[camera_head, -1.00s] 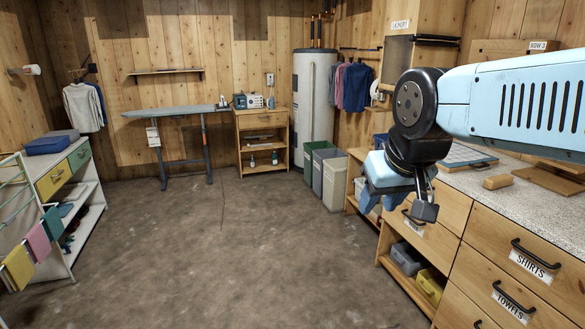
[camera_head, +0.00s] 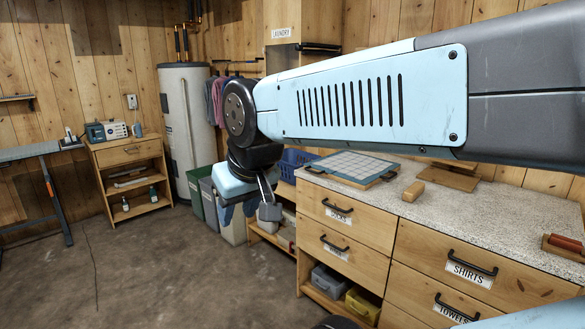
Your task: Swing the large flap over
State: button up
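A flat board with a pale grid and a blue edge (camera_head: 350,167) lies on the speckled counter, partly behind my arm. It looks like the only flap-like panel here, but I cannot tell where a flap or hinge is on it. My gripper (camera_head: 248,208) hangs to the left of the counter, pointing down, apart from the board. Its fingers are small and overlapped in this view, so I cannot tell if they are open. I see nothing held in it.
A wooden block (camera_head: 413,191) and a wooden stand (camera_head: 445,177) are on the counter (camera_head: 480,215), with a red-brown roller (camera_head: 565,243) at the right. A blue basket (camera_head: 297,160) and bins (camera_head: 207,202) are near my gripper.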

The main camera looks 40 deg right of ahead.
aim_at(367, 180)
jog(key=u, duration=0.1)
jog(key=i, duration=0.8)
jog(key=z, duration=2.4)
jog(key=i, duration=1)
jog(key=u, duration=0.25)
jog(key=k, duration=0.85)
jog(key=z, duration=0.2)
